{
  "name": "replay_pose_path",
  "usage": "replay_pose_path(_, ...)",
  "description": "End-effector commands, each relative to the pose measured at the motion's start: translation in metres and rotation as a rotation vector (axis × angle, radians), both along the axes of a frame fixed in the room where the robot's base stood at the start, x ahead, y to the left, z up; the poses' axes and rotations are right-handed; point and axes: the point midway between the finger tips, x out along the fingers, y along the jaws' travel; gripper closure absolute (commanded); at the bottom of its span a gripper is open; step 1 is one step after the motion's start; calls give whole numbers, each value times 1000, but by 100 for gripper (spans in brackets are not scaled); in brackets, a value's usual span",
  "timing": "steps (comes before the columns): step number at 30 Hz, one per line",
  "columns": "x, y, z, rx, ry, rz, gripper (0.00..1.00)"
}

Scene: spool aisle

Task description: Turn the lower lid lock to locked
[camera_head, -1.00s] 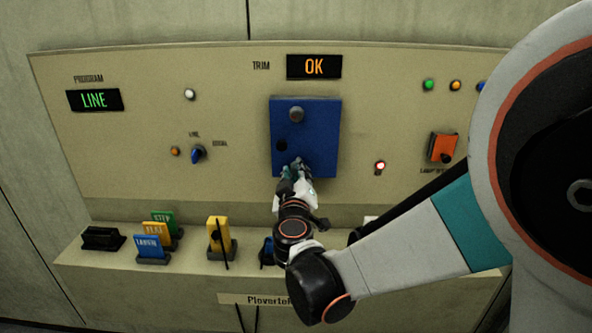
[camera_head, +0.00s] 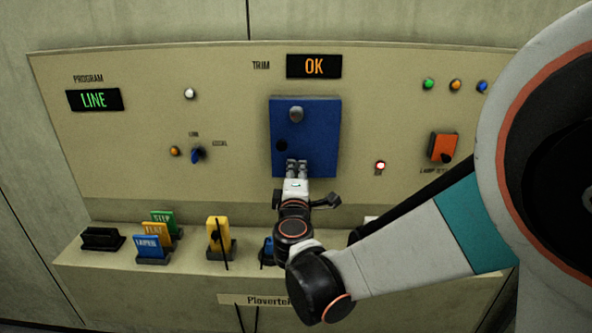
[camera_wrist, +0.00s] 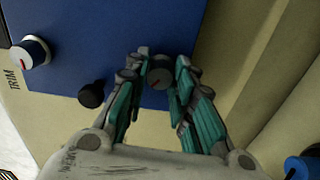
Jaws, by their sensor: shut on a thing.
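The blue lid (camera_head: 322,128) is a flat panel on the beige console, below the TRIM display. In the head view my gripper (camera_head: 297,164) sits at the lid's lower edge and hides the lower lock.
A black knob (camera_wrist: 91,95) sticks out of the lid close to my fingers. A lit red lamp (camera_head: 380,166) and an orange switch (camera_head: 442,147) are right of the lid. Coloured tags, including a yellow one (camera_head: 218,235), stand on the ledge below.

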Motion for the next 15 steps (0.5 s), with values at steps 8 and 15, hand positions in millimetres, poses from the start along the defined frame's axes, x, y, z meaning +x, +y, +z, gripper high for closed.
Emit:
replay_pose_path(8, 0, 0, -1, -258, 9, 1, 100)
replay_pose_path(15, 0, 0, -1, -451, 14, 1, 100)
